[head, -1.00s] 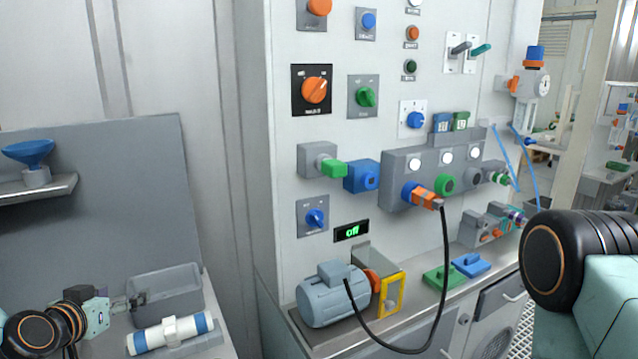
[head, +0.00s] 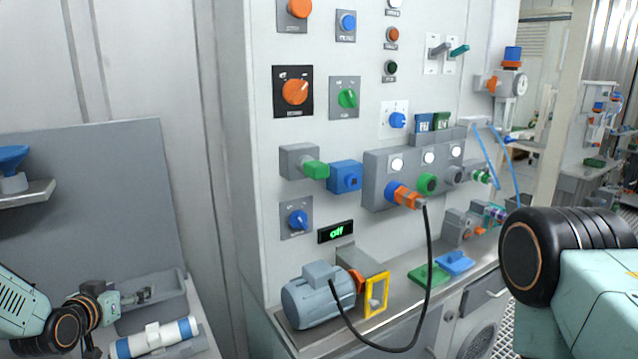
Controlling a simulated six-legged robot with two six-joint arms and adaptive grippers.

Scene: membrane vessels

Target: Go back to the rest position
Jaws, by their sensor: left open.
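My left arm comes in at the lower left, and its small dark gripper (head: 143,295) is open in front of the grey open bin (head: 178,290). I see nothing between its fingers. A white tube with blue end bands (head: 158,338) lies just below the gripper, apart from it. My right arm shows at the right as a black joint and a pale green link; its gripper is out of the frame.
A control panel (head: 350,235) with knobs and sockets fills the middle. An orange plug (head: 405,196) trails a black cable past a grey-blue motor (head: 318,298) on the bench. A blue funnel (head: 14,157) stands on a shelf at the left.

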